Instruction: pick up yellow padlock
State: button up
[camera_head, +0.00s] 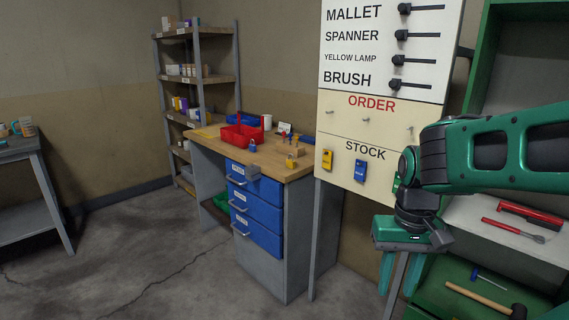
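A small yellow object that looks like the yellow padlock (290,162) sits near the front right edge of the wooden workbench top (215,133). It is too small for me to make out its shackle clearly. A blue padlock (252,145) stands further left on the same bench. My gripper (397,284) hangs at the right of the view, pointing down, with its two green fingers apart and nothing seen between them. It is well to the right of the yellow padlock and apart from it.
Blue drawers (255,185) are below. A sign board (345,125) with yellow and blue tags stands between bench and gripper. A green tool rack (455,300) is at right. Open floor lies left.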

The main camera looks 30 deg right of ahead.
aim_at(290, 164)
jog(key=z, duration=0.35)
jog(key=i, duration=0.9)
jog(key=z, duration=0.4)
